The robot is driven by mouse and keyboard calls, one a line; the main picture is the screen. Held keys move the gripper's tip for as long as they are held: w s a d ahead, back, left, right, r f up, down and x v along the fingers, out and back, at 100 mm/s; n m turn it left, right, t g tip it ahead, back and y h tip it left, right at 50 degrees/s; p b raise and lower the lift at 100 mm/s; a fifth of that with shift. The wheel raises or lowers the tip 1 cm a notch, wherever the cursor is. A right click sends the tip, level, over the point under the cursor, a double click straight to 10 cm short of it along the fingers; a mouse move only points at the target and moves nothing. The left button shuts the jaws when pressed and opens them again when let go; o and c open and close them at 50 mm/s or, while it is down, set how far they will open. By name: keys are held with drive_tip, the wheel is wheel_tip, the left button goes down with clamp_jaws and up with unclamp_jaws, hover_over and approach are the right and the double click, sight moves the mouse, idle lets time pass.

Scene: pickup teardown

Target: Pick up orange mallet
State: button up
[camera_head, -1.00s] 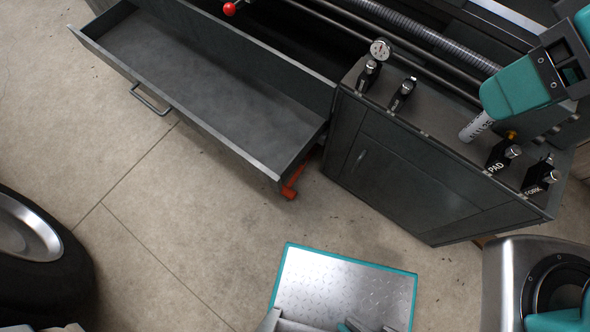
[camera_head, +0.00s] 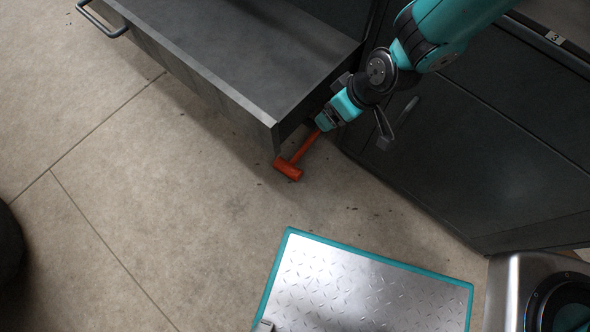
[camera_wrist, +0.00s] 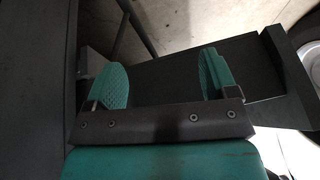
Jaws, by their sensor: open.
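The orange mallet (camera_head: 288,169) lies on the floor by the front corner of the open drawer, in the head view. Its head shows clearly, and its handle runs up and right toward my gripper (camera_head: 330,118). The far end of the handle is hidden by my gripper or the shadow there. My gripper is low beside the drawer corner, over the handle's far part; I cannot tell whether it touches it. In the wrist view the two teal fingers of my gripper (camera_wrist: 163,80) are wide apart, and I cannot make out the mallet there.
The open grey drawer (camera_head: 230,50) juts out just left of my arm. The dark cabinet (camera_head: 470,150) with a door handle (camera_head: 405,116) stands close on the right. The concrete floor (camera_head: 180,200) is clear at left and below the mallet. A wheel (camera_wrist: 308,55) shows in the wrist view.

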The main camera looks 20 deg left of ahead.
drive_tip(key=n+b, duration=0.2)
drive_tip(key=b, duration=0.6)
approach(298, 173)
drive_tip(key=b+x, duration=0.1)
drive_tip(key=b, duration=0.1)
drive_tip(key=b+x, duration=0.4)
drive_tip(key=b, duration=0.1)
drive_tip(key=shift+s+d+f, duration=0.3)
drive_tip(key=shift+s+f, duration=0.05)
drive_tip(key=shift+f, duration=0.05)
drive_tip(key=b+x, duration=0.3)
drive_tip(key=x, duration=0.1)
drive_tip(key=b+x, duration=0.2)
drive_tip(key=shift+w+a+r+b, duration=0.15)
drive_tip(key=shift+w+a+b, duration=0.05)
drive_tip(key=shift+w+b, duration=0.15)
drive_tip(key=shift+r, duration=0.1)
drive_tip(key=c, duration=1.4)
clamp_jaws()
drive_tip(key=shift+r, duration=0.15)
